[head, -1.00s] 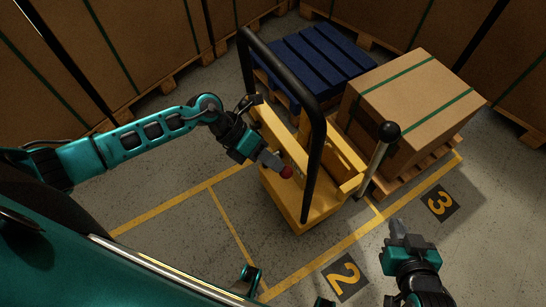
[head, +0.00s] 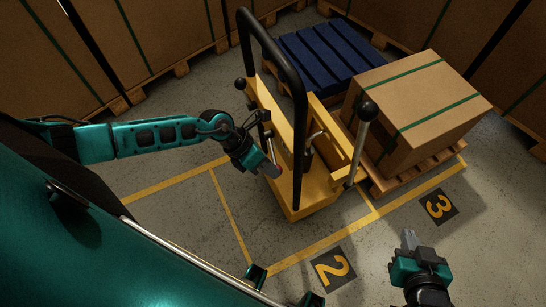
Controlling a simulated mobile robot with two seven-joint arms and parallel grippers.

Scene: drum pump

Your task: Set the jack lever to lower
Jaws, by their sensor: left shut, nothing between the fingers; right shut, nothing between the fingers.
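The yellow jack (head: 300,195) stands on the floor at the centre, with a tall black loop handle (head: 300,110). A metal lever with a black ball knob (head: 368,111) stands upright on its right side. A small black knob (head: 240,84) shows at its left edge. I cannot tell which of these is the jack lever. My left gripper (head: 272,169) is shut and empty, with its fingertips at the front of the yellow body; a small reddish spot shows by the tips, and contact is unclear. My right gripper (head: 409,239) is shut and empty over the floor at lower right.
A blue pallet (head: 325,55) lies behind the jack. A cardboard box (head: 425,95) with green straps sits on a wooden pallet (head: 420,165) to the right. Boxes on pallets line the back. Floor inside the yellow lines at front left is clear.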

